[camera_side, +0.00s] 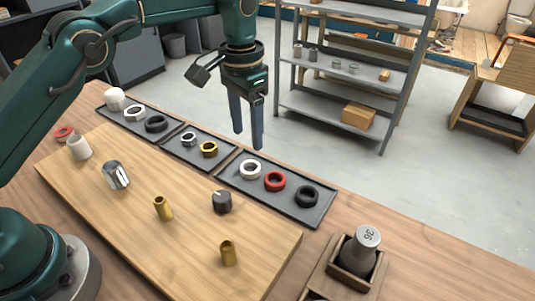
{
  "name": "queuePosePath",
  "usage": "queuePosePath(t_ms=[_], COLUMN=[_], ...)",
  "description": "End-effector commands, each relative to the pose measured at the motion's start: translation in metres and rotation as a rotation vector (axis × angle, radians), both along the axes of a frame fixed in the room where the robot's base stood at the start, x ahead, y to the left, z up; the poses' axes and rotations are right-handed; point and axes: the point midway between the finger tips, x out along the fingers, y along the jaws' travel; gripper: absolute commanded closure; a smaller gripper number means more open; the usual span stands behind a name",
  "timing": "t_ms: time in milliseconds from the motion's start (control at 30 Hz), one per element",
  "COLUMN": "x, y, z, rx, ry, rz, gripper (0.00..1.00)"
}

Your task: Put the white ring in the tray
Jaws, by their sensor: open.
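One white ring (251,169) lies in the right black tray (318,217), beside a red ring (275,181) and a black ring (306,196). Another white ring (134,113) lies in the left black tray (106,112), between a white cap-like piece (114,98) and a black ring (156,124).
A middle tray (223,155) holds a silver nut (189,138) and a brass ring (208,149). Several metal fittings stand on the wooden board (190,230). A red ring (64,132) lies at the left. A grey weight (361,252) sits in a wooden box at front right.

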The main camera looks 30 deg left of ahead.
Motion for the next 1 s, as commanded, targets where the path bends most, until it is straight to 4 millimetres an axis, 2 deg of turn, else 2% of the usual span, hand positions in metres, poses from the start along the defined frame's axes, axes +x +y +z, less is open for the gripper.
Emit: queuePosePath(t_ms=[167, 267, 500, 733, 900, 1000], x=[-0.014, -0.031, -0.084, -0.144, -0.185, -0.202], y=[0.012, 0.021, 0.042, 0.058, 0.066, 0.068], z=[0.039, 0.062, 0.099, 0.104, 0.090, 0.079], rx=[-0.012, -0.020, -0.039, -0.056, -0.067, -0.071], ry=[-0.065, -0.111, -0.226, -0.336, -0.412, -0.444], rz=[0.040, 0.071, 0.143, 0.212, 0.260, 0.280], gripper=[0.36, 0.36, 0.36, 0.36, 0.36, 0.36])
